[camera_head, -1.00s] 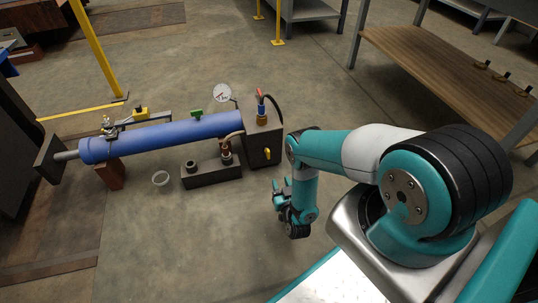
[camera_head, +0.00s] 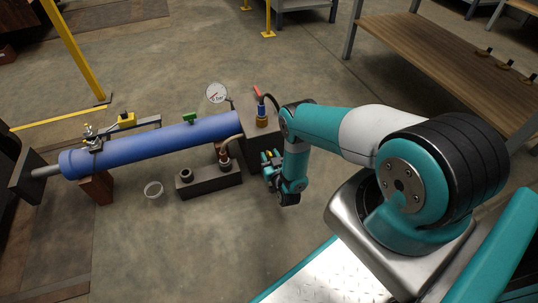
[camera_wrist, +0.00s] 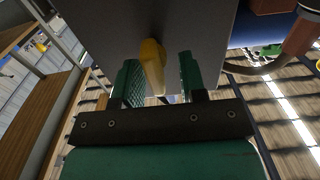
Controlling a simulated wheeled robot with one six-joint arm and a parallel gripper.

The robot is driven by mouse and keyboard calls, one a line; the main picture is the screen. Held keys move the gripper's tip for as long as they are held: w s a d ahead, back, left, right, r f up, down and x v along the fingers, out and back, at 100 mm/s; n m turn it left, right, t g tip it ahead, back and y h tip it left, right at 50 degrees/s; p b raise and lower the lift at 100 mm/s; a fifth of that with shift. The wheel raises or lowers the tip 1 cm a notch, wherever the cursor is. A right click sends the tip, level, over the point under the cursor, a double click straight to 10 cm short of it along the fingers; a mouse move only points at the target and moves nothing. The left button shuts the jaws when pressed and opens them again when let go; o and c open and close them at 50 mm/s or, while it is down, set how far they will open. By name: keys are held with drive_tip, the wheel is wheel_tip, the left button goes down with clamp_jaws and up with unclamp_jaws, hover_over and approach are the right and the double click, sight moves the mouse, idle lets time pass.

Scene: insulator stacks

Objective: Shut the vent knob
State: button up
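A yellow knob (camera_wrist: 152,65), which I take as the vent knob, sticks out from the flat face of a dark box (camera_wrist: 188,28) in the wrist view. My gripper (camera_wrist: 161,82) is open there, with its two green fingers on either side of the knob and gaps between. I cannot tell whether either finger touches it.
A wooden bench (camera_head: 440,60) stands at right.

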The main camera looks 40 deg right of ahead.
drive_tip(key=shift+d, duration=0.15)
clamp_jaws()
drive_tip(key=shift+m, duration=0.3)
drive_tip(key=m, duration=0.1)
drive_tip(key=m+p, duration=0.1)
drive_tip(key=m, duration=0.1)
drive_tip(key=shift+s+d, duration=0.15)
drive_tip(key=shift+d, duration=0.05)
drive_tip(key=m, duration=0.2)
drive_tip(key=m+p, duration=0.1)
drive_tip(key=m, duration=0.1)
drive_tip(key=m+p, duration=0.1)
drive_tip(key=shift+s+d+f+m, duration=0.15)
drive_tip(key=shift+d+m, duration=0.1)
drive_tip(key=shift+m, duration=0.15)
drive_tip(key=m, duration=0.3)
drive_tip(key=m+p, duration=0.1)
drive_tip(key=shift+d+f, duration=0.1)
drive_tip(key=shift+f, duration=0.15)
drive_tip(key=shift+f+m+p, duration=0.15)
drive_tip(key=shift+m+p, duration=0.05)
drive_tip(key=shift+m, duration=0.9)
drive_tip(key=shift+f+m+p, duration=0.1)
drive_tip(key=shift+m+p, duration=0.05)
drive_tip(key=shift+m, duration=0.95)
